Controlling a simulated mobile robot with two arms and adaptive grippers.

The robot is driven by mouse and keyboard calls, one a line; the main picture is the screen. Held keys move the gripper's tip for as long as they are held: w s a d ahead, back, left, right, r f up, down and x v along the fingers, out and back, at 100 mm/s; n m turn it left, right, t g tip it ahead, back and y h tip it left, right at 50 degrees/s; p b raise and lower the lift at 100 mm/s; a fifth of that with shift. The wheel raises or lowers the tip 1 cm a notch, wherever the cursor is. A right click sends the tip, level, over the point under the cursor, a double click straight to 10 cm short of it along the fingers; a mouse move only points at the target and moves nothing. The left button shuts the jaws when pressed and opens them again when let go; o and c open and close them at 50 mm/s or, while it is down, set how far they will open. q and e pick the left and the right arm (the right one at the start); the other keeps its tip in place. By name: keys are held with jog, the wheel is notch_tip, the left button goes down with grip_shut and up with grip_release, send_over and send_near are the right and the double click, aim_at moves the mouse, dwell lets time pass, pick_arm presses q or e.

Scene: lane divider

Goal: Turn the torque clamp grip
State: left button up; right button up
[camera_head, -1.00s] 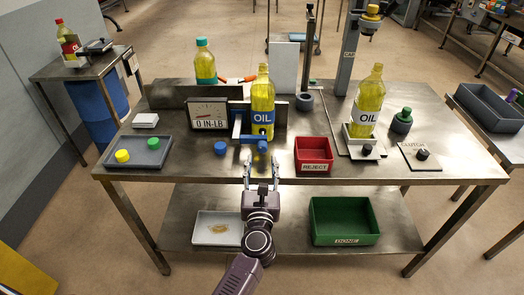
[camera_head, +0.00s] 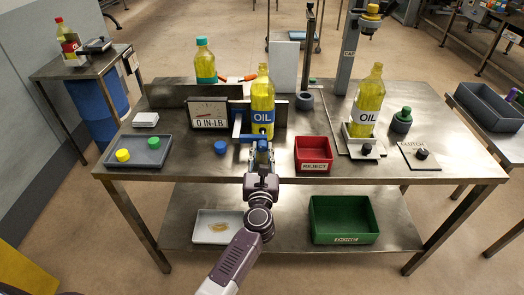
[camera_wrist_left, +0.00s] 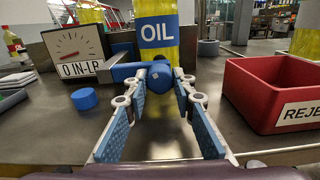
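The torque clamp grip is a blue rounded knob with a blue bar to its left. In the left wrist view the knob (camera_wrist_left: 160,78) stands in front of the yellow OIL bottle (camera_wrist_left: 157,38). In the head view the bar (camera_head: 246,137) shows low in front of the same bottle (camera_head: 262,105). My left gripper (camera_head: 261,155) is at the table's front edge, pointing at the grip. Its blue-padded fingers are apart, with the tips (camera_wrist_left: 158,84) on either side of the knob. Whether they touch it is unclear. My right gripper is not in view.
A torque dial (camera_head: 209,114) reading 0 IN-LB stands left of the bottle. A loose blue cap (camera_head: 220,149) lies left of the grip. A red REJECT bin (camera_head: 313,153) is close on the right. A grey tray (camera_head: 132,163) with caps is at far left.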

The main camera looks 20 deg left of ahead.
pick_arm(q)
grip_shut()
jog(key=shift+m+p, duration=0.5)
jog(key=shift+m, duration=0.7)
jog(key=o, duration=0.7)
grip_release()
jog(key=shift+v, duration=3.8)
